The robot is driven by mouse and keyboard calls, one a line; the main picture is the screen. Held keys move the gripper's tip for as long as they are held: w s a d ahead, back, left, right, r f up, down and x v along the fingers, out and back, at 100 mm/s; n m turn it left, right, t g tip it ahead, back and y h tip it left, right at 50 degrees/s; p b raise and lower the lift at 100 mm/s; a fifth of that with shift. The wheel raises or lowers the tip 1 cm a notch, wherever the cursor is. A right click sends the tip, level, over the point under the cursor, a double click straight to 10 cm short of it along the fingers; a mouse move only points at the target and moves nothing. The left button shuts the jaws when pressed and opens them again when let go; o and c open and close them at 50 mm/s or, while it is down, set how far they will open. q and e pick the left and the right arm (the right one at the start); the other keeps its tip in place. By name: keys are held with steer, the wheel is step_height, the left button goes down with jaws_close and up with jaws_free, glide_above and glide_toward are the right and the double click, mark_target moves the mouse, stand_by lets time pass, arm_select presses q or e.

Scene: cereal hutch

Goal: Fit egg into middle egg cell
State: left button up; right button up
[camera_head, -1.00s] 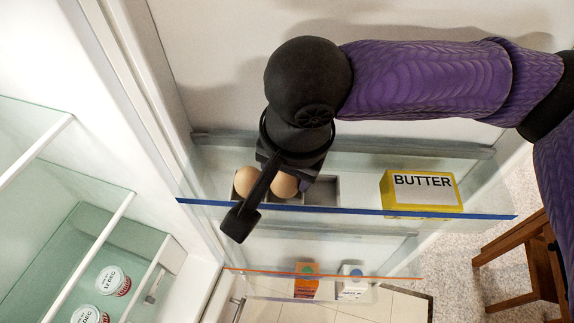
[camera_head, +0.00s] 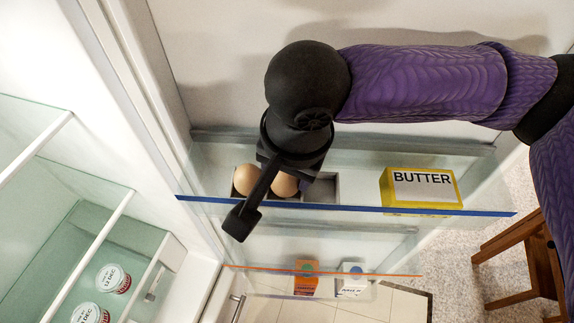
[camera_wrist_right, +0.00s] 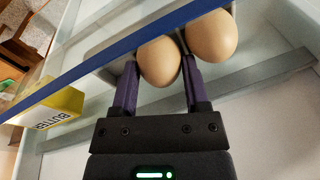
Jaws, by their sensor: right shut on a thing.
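A grey egg holder (camera_head: 322,188) sits on the upper door shelf behind its blue-edged front. One brown egg (camera_head: 244,179) rests in its left cell. My right gripper (camera_wrist_right: 159,72) is shut on a second brown egg (camera_head: 284,186), with one purple finger on each side of it in the right wrist view. This held egg is at the middle cell, close beside the first egg, which also shows in the right wrist view (camera_wrist_right: 211,38). The right cell looks empty. Whether the held egg touches the cell floor is hidden. My left gripper is not in view.
A yellow butter box (camera_head: 421,190) stands on the same shelf to the right. The blue shelf edge (camera_head: 360,208) runs in front of the eggs. A lower shelf holds an orange carton (camera_head: 306,278) and a white carton (camera_head: 352,280). Lidded cups (camera_head: 113,279) stand inside the fridge at left.

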steer(key=shift+f, duration=0.1)
steer(key=o, duration=1)
steer(key=shift+c, duration=0.2)
steer(key=a+v, duration=0.1)
steer(key=v, duration=0.9)
steer(key=shift+d+b, duration=0.3)
steer(key=shift+d, duration=0.2)
